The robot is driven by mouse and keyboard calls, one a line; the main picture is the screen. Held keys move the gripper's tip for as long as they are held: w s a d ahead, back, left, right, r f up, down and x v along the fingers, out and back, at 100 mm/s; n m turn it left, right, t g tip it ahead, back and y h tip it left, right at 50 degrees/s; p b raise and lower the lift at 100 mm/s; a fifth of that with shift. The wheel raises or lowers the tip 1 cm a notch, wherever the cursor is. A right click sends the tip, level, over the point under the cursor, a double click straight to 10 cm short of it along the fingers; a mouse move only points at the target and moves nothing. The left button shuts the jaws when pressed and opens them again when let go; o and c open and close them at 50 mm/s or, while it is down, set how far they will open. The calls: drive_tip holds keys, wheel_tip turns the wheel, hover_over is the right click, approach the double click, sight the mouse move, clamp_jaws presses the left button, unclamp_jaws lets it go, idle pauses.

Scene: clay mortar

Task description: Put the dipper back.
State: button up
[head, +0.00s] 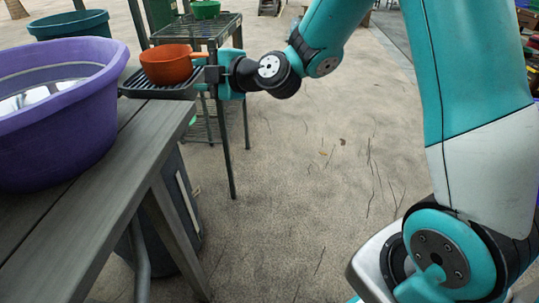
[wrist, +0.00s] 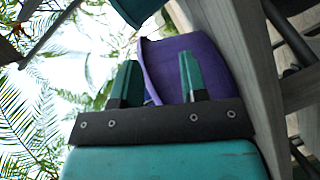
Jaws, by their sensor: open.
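An orange-red dipper (head: 167,65) with a short handle pointing right sits upright on a black slatted rack (head: 150,92) at the far end of the wooden table. My gripper (head: 212,75) is right beside the dipper, on its right, close to the handle. In the wrist view, my gripper (wrist: 158,60) has its two teal fingers apart with nothing seen between them but background. The dipper does not show in the wrist view. In the head view I cannot tell whether a finger touches the handle.
A large purple tub (head: 60,120) with a reflective surface inside stands on the grey wooden table (head: 110,185); it also shows in the wrist view (wrist: 205,60). A teal tub (head: 70,24) and a green bowl (head: 206,9) on a metal stand (head: 222,28) are behind. Sandy ground lies open right.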

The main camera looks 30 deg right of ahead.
drive_tip(key=s+a+r+m+g+y, duration=0.1)
drive_tip(key=s+a+m+g, duration=0.1)
drive_tip(key=s+a+g, duration=0.55)
drive_tip(key=s+d+m+g+h, duration=0.1)
drive_tip(key=s+d+m+g, duration=0.1)
drive_tip(key=s, duration=0.6)
drive_tip(key=s+d+f+m+g+h, duration=0.1)
drive_tip(key=s+d+m+g+h, duration=0.1)
drive_tip(key=s+m, duration=0.3)
drive_tip(key=s+d+m+g+h, duration=0.2)
drive_tip(key=s+m, duration=0.2)
drive_tip(key=s, duration=0.7)
drive_tip(key=shift+s+f, duration=0.15)
drive_tip(key=shift+s, duration=0.15)
wheel_tip(320, 180, up, 28)
drive_tip(key=p, duration=2.8)
drive_tip(key=shift+r, duration=0.2)
